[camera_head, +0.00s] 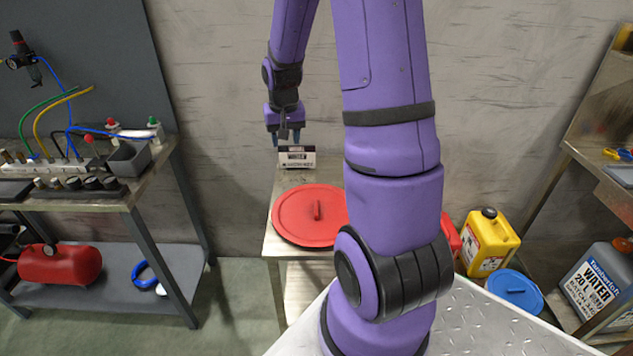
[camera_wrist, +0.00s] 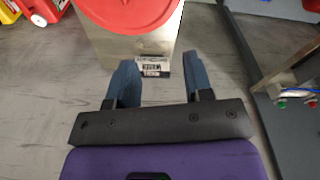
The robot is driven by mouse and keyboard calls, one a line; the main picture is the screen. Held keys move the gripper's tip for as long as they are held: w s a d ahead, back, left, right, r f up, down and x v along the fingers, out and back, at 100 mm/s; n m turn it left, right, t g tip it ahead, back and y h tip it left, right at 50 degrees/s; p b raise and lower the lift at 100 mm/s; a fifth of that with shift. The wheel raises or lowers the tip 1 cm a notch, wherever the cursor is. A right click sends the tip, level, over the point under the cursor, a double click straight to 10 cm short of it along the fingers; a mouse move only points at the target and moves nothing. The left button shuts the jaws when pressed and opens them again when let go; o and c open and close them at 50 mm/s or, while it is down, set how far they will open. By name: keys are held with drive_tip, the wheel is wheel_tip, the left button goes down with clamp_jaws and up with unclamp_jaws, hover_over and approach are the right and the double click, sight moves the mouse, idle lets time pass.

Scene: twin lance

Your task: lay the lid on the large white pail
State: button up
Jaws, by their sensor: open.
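A round red lid (camera_head: 296,222) with a small raised handle lies flat on a steel table (camera_head: 284,190); my arm hides its right edge. Part of the lid also shows at the top of the wrist view (camera_wrist: 125,12). My gripper (camera_head: 288,137) is open and empty, above the far end of the table, behind the lid. Its two fingers (camera_wrist: 158,62) point down with a gap between them. A round blue lid (camera_head: 515,290) with a handle is at the lower right; what lies under it is hidden. I cannot make out a large white pail in either view.
A small labelled block (camera_head: 297,157) stands at the table's far end, just below my gripper. A yellow can (camera_head: 487,243) and a grey water can (camera_head: 597,280) are at right. A workbench (camera_head: 150,180) with hoses stands left. The wall is close behind.

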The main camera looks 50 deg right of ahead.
sight(316, 207)
drive_tip(key=shift+s+d+f+m+g+y, duration=0.35)
drive_tip(key=shift+d+f, duration=1.2)
drive_tip(key=shift+f, duration=3.25)
drive_tip(key=shift+s+d+f+m+g, duration=0.1)
drive_tip(key=shift+s+d+f+m, duration=1)
drive_tip(key=shift+f, duration=3.75)
drive_tip(key=shift+w+d+f+n+g+y, duration=0.15)
drive_tip(key=shift+d+f, duration=1.9)
drive_tip(key=shift+f, duration=2.75)
clamp_jaws()
drive_tip(key=shift+r, duration=3.05)
